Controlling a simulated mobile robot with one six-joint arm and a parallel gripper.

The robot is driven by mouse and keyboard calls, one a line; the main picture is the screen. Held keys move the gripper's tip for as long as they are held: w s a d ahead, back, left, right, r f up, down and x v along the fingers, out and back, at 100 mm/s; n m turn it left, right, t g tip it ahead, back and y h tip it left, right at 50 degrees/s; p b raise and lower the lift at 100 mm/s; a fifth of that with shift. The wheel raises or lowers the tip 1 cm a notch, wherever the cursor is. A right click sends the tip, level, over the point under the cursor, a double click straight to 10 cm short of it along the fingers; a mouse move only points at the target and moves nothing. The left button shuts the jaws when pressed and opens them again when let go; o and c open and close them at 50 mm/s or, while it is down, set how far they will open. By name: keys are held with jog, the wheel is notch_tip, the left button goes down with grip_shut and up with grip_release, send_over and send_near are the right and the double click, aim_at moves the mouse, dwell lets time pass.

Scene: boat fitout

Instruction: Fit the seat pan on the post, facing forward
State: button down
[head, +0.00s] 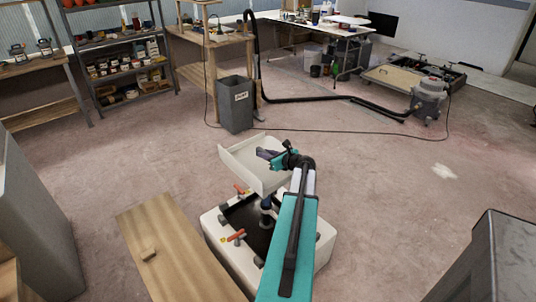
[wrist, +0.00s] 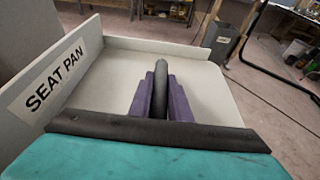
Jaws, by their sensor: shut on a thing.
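The seat pan (head: 240,162) is a cream tray with raised walls. In the wrist view the pan (wrist: 110,75) shows a "SEAT PAN" label on its left wall and another wall at the back. My gripper (head: 270,155) is over the pan. Its purple fingers (wrist: 160,98) are shut on a dark rounded grip standing up from the pan floor. The post (head: 266,204) rises from the dark top of a white base (head: 222,240), below the pan's near edge. The pan's underside is hidden, so I cannot tell whether it touches the post.
A grey bin (head: 235,105) stands beyond, with a black hose (head: 330,98) behind. A dark cabinet (head: 500,260) is at right. Open floor lies right of the base.

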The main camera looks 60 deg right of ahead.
jog(key=shift+f, duration=0.2)
dwell(0.3)
jog(key=c, duration=1.6)
grip_release()
jog(key=shift+o, duration=0.2)
jog(key=shift+f, duration=0.15)
jog(key=shift+s+a, duration=0.1)
jog(key=shift+s, duration=0.05)
jog(key=b+v, duration=0.2)
jog(key=v, duration=1)
jog(key=shift+b, duration=0.3)
jog(key=shift+s+a+r, duration=0.2)
jog(key=shift+s+r, duration=0.25)
jog(key=shift+s, duration=0.2)
jog(key=shift+r, duration=0.15)
